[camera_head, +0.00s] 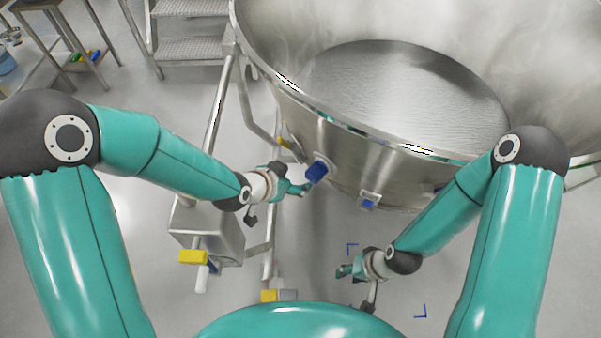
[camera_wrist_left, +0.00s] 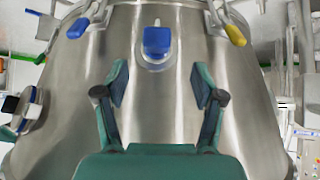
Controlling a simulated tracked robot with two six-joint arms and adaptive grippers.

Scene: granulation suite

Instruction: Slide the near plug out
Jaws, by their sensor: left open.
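A blue plug (camera_head: 317,171) sticks out of the side wall of the large steel bowl (camera_head: 345,155). In the left wrist view the blue plug (camera_wrist_left: 157,41) is near the top centre, set in a round pale fitting. My left gripper (camera_head: 298,188) is at the plug's left in the head view. In the left wrist view my left gripper (camera_wrist_left: 160,85) is open and empty, its two fingers apart and below the plug in the picture. My right gripper (camera_head: 346,270) hangs low over the floor; its finger gap is too small to judge.
A white-framed blue fitting (camera_head: 368,201) sits further right on the bowl wall. A steel frame with a yellow pedal (camera_head: 193,257) stands left of the bowl. In the left wrist view, a blue lever (camera_wrist_left: 77,28) and a yellow lever (camera_wrist_left: 235,35) flank the plug.

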